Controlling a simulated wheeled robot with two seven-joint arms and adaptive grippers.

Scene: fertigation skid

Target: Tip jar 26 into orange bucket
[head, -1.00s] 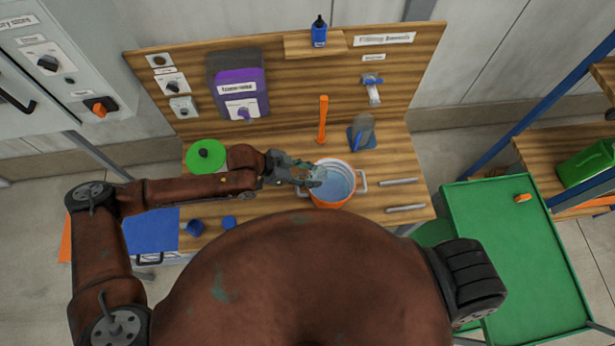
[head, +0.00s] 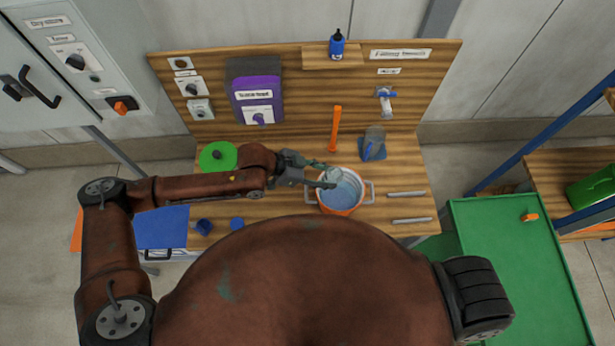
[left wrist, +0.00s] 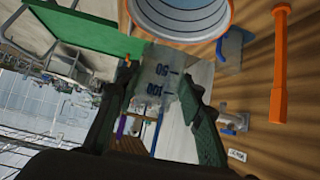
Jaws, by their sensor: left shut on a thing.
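A clear jar (left wrist: 158,80) with dark volume marks sits between the fingers of my left gripper in the left wrist view. In the head view my left gripper (head: 323,174) is shut on this jar (head: 333,174), over the left part of the orange bucket's rim. The jar looks tilted, but its contents and any number are not readable. The orange bucket (head: 341,208) has a grey-blue inside and side handles, and stands on the wooden bench. Its pale ringed inside (left wrist: 182,18) shows at the top of the left wrist view. My right gripper is not in view.
An orange upright rod (head: 336,128) and a clear jug (head: 375,140) on a blue mat stand behind the bucket. Two grey bars (head: 408,194) lie to its right. A green table (head: 510,260) stands right.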

